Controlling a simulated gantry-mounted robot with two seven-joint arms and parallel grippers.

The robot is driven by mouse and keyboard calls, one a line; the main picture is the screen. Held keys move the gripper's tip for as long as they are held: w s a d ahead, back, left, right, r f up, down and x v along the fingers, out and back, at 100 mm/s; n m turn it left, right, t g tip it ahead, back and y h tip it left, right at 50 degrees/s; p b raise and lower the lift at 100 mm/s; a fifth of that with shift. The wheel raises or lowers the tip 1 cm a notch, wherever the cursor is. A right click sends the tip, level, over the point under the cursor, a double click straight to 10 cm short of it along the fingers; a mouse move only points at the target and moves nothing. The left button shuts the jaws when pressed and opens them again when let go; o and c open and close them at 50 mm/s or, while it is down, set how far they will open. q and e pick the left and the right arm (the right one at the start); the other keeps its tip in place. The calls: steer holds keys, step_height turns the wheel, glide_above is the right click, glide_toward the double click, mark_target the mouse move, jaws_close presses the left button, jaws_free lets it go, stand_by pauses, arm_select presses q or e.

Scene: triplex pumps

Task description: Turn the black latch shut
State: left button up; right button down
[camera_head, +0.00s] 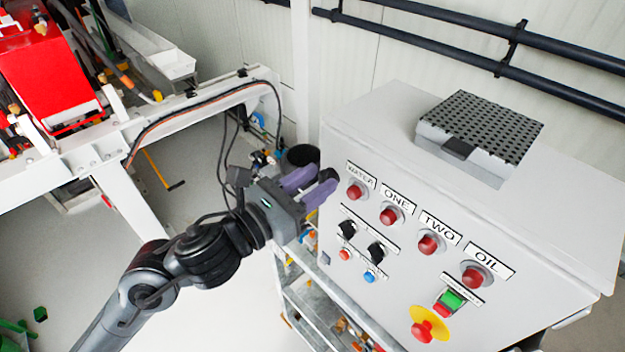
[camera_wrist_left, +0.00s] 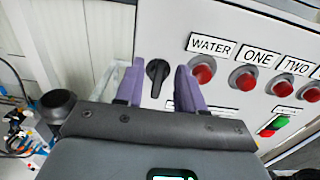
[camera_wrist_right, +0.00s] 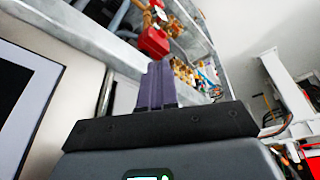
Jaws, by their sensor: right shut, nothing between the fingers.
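The black latch (camera_wrist_left: 157,75) sits on the pale grey face of the control box (camera_wrist_left: 200,20), left of the WATER label, in the left wrist view. My left gripper (camera_wrist_left: 158,82) is open, with one purple finger on each side of the latch. I cannot tell whether the fingers touch it. In the head view the left gripper (camera_head: 317,186) is at the left edge of the box and largely covers the latch. My right gripper (camera_wrist_right: 156,82) shows in the right wrist view with its purple fingers together and nothing between them.
The box face carries several red lamps (camera_head: 428,243), two black knobs (camera_head: 376,252), small buttons and a yellow and red emergency stop (camera_head: 427,325). A grey case (camera_head: 478,135) lies on top. A metal shelf rack (camera_head: 318,309) stands below. A red machine (camera_head: 50,70) is at the far left.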

arm_select(q)
jaws_close()
steer(key=shift+n, duration=0.4)
steer(key=n, duration=0.4)
steer(key=n+b, duration=0.1)
steer(key=n, duration=0.1)
steer(key=shift+w+a+f, duration=0.2)
steer(key=shift+w+a, duration=0.1)
steer(key=shift+w+a+f+n+p, duration=0.15)
steer(key=shift+n+p, duration=0.3)
steer(key=shift+n, duration=1.4)
steer(key=shift+f+n+p, duration=0.2)
steer(key=shift+n+p, duration=0.2)
steer(key=shift+n, duration=1.5)
steer(key=shift+w+a+f+n+p, duration=0.15)
steer(key=shift+n+p, duration=0.3)
steer(key=shift+n, duration=1.4)
steer(key=shift+s+d, duration=0.1)
